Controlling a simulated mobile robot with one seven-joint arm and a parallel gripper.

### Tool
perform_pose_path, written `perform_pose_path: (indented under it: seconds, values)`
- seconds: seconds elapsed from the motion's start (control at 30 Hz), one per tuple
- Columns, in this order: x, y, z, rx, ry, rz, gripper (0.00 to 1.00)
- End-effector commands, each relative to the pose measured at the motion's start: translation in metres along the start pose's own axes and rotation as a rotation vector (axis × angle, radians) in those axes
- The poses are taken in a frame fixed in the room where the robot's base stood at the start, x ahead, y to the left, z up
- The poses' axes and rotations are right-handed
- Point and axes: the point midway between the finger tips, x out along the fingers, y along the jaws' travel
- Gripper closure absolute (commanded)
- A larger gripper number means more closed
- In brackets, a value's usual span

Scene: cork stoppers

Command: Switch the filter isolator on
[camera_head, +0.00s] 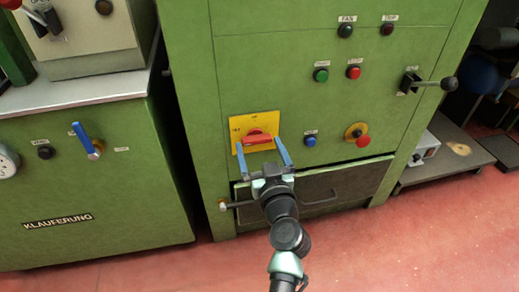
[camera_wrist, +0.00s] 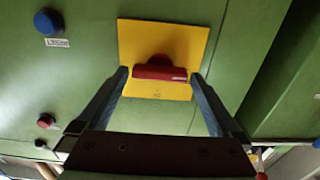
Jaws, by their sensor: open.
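The filter isolator is most likely the red rotary handle (camera_head: 257,137) on a square yellow plate (camera_head: 238,126) on the green cabinet front. Its handle lies roughly level across the plate; the plate's markings are too small to read. My gripper (camera_head: 260,143) is open in front of the plate, its blue fingers pointing at it. In the wrist view, the red handle (camera_wrist: 160,72) lies between the two fingertips (camera_wrist: 159,76), with its ends close to them. I cannot tell whether the fingers touch it.
A blue button (camera_head: 310,141) and a red stop knob (camera_head: 362,141) sit to the right. Green (camera_head: 321,75) and red (camera_head: 354,72) buttons are above. A lever (camera_head: 448,84) sticks out at right. A drawer (camera_head: 345,183) is below. A blue-handled valve (camera_head: 84,138) is on the left cabinet.

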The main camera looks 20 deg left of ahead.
Motion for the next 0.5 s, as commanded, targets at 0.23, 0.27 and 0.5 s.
perform_pose_path:
  seconds: [0.23, 0.27, 0.5]
  values:
    - [0.0062, -0.0004, -0.0003, 0.000, 0.000, -0.001, 0.00]
    - [0.0062, -0.0004, -0.0003, 0.000, 0.000, -0.001, 0.00]
    - [0.0058, -0.0003, -0.0005, 0.000, 0.000, -0.001, 0.23]
